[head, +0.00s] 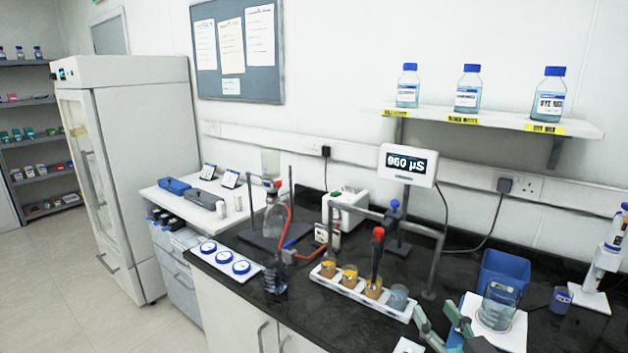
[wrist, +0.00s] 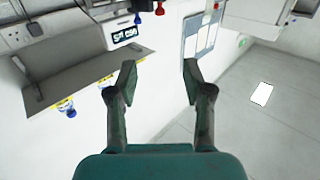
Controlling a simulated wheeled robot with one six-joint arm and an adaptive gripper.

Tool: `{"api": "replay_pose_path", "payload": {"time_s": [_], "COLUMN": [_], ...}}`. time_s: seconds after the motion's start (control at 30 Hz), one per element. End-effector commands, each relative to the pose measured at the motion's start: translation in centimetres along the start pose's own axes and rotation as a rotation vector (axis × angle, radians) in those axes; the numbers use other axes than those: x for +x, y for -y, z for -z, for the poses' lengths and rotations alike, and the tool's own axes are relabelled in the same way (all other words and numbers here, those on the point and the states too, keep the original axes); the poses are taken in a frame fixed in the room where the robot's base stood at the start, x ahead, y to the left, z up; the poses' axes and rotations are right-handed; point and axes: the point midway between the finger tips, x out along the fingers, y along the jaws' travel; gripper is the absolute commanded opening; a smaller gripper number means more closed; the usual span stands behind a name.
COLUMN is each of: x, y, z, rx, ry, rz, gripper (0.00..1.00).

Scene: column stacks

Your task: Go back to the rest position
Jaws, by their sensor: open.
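My gripper (wrist: 158,78) shows large in the wrist view with its two dark green fingers wide apart and nothing between them. In the head view my gripper (head: 442,322) is at the lower right, in front of the bench's near edge, with its green fingers apart. It is close to the right end of a white rack (head: 345,290) that holds several small beakers. The wrist view is turned over and shows the wall, a shelf and the notice board beyond the fingers. Most of my arm is out of view.
A glass beaker (head: 499,305) on a white device stands just right of my gripper. A blue bin (head: 503,270) is behind it. A metal stand and a red-topped probe (head: 377,255) rise over the rack. A display (head: 408,164) stands behind. Floor at left is clear.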

Motion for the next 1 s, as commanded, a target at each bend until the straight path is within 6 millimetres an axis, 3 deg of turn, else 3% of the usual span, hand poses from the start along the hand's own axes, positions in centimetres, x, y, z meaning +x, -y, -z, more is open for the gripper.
{"api": "replay_pose_path", "payload": {"time_s": [0.37, 0.63, 0.77, 1.0], "x": [-1.4, -3.6, -5.7, -11.2], "y": [0.3, 0.8, 1.3, 2.5], "z": [-3.5, -7.5, -10.5, -16.3], "rx": [0.029, 0.058, 0.076, 0.097], "ry": [0.021, 0.046, 0.067, 0.11], "rz": [-0.026, -0.059, -0.082, -0.133], "gripper": [0.51, 0.51, 0.51, 0.51]}}
